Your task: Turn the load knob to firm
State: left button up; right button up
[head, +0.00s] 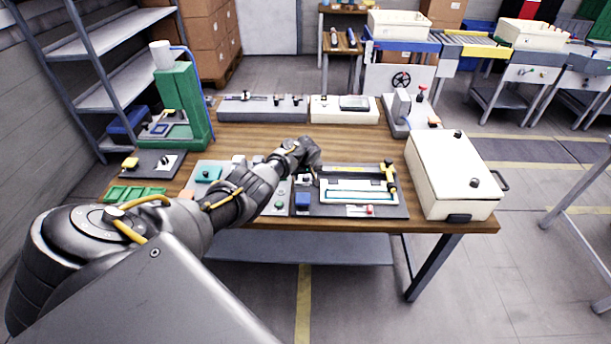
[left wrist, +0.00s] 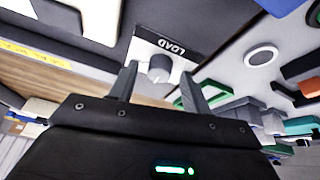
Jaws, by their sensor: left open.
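The load knob (left wrist: 159,68) is a small grey round knob on a white plate marked LOAD (left wrist: 170,47), which appears upside down in the left wrist view. My left gripper (left wrist: 158,84) is open, with one finger on each side of the knob in that view. I cannot tell whether the fingers touch it. In the head view my left gripper (head: 311,163) is over the middle of the workbench, at the left end of the dark panel (head: 390,211). The knob's setting and any firm mark cannot be read. My right gripper is not in view.
The wooden workbench (head: 345,143) is crowded. A panel with a yellow-and-black tool (head: 389,176) lies right of my gripper, and a large cream box (head: 450,170) stands farther right. A green stand (head: 182,105) rises at the left. Bare wood shows behind the panel.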

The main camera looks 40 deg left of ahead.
pick_arm(q)
jog(key=c, duration=1)
